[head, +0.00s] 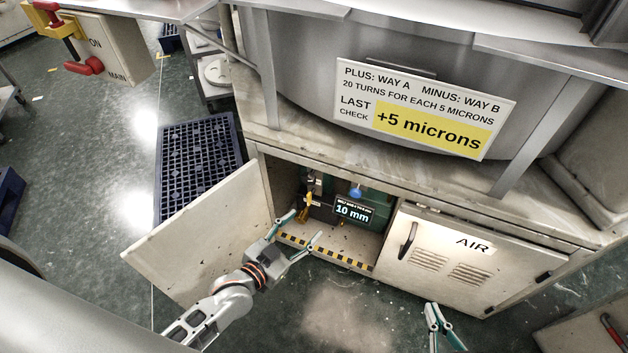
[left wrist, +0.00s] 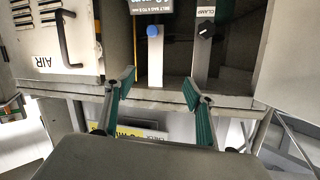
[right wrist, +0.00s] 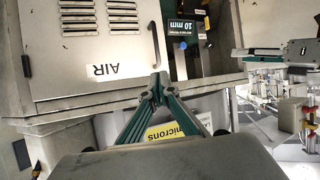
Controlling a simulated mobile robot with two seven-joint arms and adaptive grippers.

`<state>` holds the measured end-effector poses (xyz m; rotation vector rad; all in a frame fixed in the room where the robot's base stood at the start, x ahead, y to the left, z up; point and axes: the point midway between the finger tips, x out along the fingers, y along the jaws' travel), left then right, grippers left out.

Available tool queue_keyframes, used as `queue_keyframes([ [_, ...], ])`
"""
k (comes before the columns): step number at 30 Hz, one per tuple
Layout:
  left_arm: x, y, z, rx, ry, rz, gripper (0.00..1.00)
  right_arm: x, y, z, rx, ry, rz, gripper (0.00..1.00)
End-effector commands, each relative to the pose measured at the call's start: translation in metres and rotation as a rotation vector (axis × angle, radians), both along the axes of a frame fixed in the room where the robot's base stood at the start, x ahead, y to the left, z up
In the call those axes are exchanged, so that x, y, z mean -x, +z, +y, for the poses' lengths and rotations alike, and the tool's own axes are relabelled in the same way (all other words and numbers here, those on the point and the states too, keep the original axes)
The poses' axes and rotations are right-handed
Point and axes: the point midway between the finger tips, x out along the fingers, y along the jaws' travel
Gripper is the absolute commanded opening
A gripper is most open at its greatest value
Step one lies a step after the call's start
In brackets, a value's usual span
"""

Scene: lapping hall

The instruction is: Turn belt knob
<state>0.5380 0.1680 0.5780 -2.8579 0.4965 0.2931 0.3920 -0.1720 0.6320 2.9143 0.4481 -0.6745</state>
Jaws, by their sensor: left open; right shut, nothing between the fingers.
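A blue knob (head: 355,193) sits inside the open cabinet bay, above a display reading 10 mm (head: 352,212). In the left wrist view the blue knob (left wrist: 153,31) is on a pale upright, beside a black knob marked CLAMP (left wrist: 205,30). In the right wrist view the blue knob (right wrist: 179,46) shows beside the display. My left gripper (head: 302,227) is open and empty at the bay opening, apart from both knobs; its fingers (left wrist: 159,82) frame the bay edge. My right gripper (head: 437,308) is shut and empty, low in front of the AIR door.
The open cabinet door (head: 205,235) stands left of my left arm. The closed AIR door (head: 440,255) with a black handle is to the right. A striped sill (head: 325,252) edges the bay floor. A sign above (head: 425,112) reads +5 microns.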

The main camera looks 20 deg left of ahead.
Motion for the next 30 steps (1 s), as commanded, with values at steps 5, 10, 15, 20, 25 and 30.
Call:
queue_keyframes([
  [5, -0.051, -0.054, 0.009, 0.016, 0.024, -0.072, 0.54, 0.007, -0.029, 0.011, -0.022, 0.012, 0.025, 0.00],
  [10, -0.100, -0.095, 0.030, 0.013, 0.085, -0.144, 0.54, 0.010, -0.044, 0.019, -0.042, 0.019, 0.039, 0.00],
  [15, -0.137, -0.120, 0.055, -0.005, 0.153, -0.200, 0.54, 0.010, -0.049, 0.024, -0.058, 0.021, 0.044, 0.00],
  [20, -0.156, -0.124, 0.068, -0.014, 0.190, -0.231, 0.54, 0.007, -0.046, 0.026, -0.064, 0.021, 0.038, 0.00],
  [25, -0.170, -0.120, 0.070, -0.017, 0.197, -0.244, 0.54, 0.005, -0.042, 0.027, -0.074, 0.020, 0.028, 0.00],
  [30, -0.193, -0.121, 0.067, -0.017, 0.197, -0.243, 0.54, 0.003, -0.040, 0.031, -0.097, 0.016, 0.024, 0.00],
])
